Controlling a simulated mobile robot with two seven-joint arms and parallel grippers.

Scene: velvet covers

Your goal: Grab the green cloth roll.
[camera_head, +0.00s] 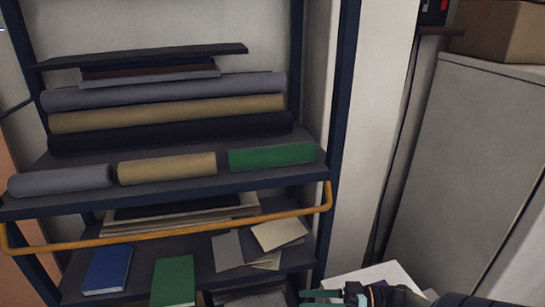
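The green cloth roll (272,156) lies on its side at the right end of the shelf board, near its front edge. It is in line with a tan roll (167,168) and a grey roll (60,181) to its left, with a small gap to the tan one. My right gripper (322,297) shows at the bottom edge, well below and a little right of the green roll, apart from it. Its fingers are partly cut off, so I cannot tell how far apart they are. My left gripper is out of view.
Longer grey, tan and black rolls (170,131) are stacked behind the front row. A dark blue post (338,130) stands just right of the green roll. A yellow rail (170,231) runs below the shelf's front. A grey cabinet (460,150) stands at right.

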